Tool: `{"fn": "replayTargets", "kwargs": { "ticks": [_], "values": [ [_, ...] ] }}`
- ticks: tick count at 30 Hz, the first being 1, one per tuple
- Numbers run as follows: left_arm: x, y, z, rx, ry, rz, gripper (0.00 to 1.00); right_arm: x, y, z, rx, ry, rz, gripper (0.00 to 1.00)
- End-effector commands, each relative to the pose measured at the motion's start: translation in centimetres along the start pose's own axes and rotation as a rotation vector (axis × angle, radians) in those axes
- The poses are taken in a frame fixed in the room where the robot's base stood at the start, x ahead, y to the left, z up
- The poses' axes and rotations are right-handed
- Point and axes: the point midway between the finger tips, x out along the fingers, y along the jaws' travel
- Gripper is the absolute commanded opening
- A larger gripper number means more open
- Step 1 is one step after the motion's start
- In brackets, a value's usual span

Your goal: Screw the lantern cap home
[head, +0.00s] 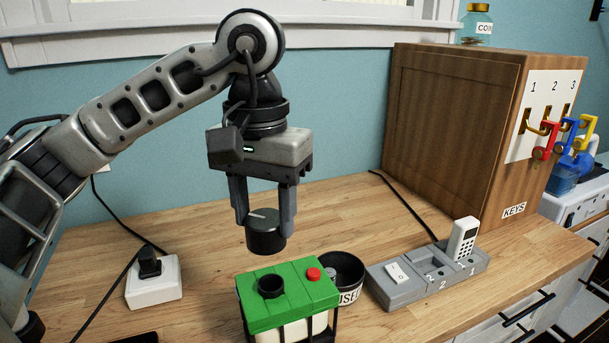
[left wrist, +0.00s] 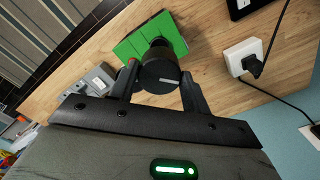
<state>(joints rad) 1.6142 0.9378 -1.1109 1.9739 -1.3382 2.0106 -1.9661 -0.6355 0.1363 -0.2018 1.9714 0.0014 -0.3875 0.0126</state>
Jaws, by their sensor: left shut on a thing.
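The lantern (head: 310,296) stands on the wooden counter, with a green top, a red button (head: 313,274) and a black round opening (head: 271,286). The black cap (head: 264,236) has a pale line on its top. My left gripper (head: 264,218) is shut on the cap and holds it above the lantern, a little behind and left of the opening in the head view, with a visible gap. In the left wrist view the cap (left wrist: 160,72) sits between the fingers and partly hides the green top (left wrist: 143,38). My right gripper is not in view.
A dark bowl (head: 346,271) with a partly hidden label stands right behind the lantern. A grey numbered dock (head: 385,290) holds a white handset (head: 463,240). A white socket box (head: 153,283) with a black plug lies left. A wooden key cabinet (head: 450,130) stands back right.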

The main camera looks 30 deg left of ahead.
Motion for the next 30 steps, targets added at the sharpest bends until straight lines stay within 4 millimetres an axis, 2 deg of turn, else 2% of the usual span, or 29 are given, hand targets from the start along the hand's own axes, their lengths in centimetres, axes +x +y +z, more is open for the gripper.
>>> {"fn": "replayTargets", "kwargs": {
  "ticks": [8, 15, 24, 30],
  "values": [
    [0.7, 0.0, 0.0, 0.000, 0.001, 0.000, 0.34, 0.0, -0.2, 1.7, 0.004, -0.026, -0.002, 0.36],
    [2.6, 0.0, 0.0, 0.000, 0.001, 0.000, 0.34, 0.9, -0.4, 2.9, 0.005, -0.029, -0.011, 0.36],
    [4.8, -0.1, 0.0, -0.002, 0.001, 0.000, 0.34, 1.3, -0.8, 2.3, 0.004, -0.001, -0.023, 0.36],
    [5.0, 0.0, 0.0, -0.001, 0.002, 0.001, 0.34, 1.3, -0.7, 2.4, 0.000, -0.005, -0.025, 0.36]
  ]
}}
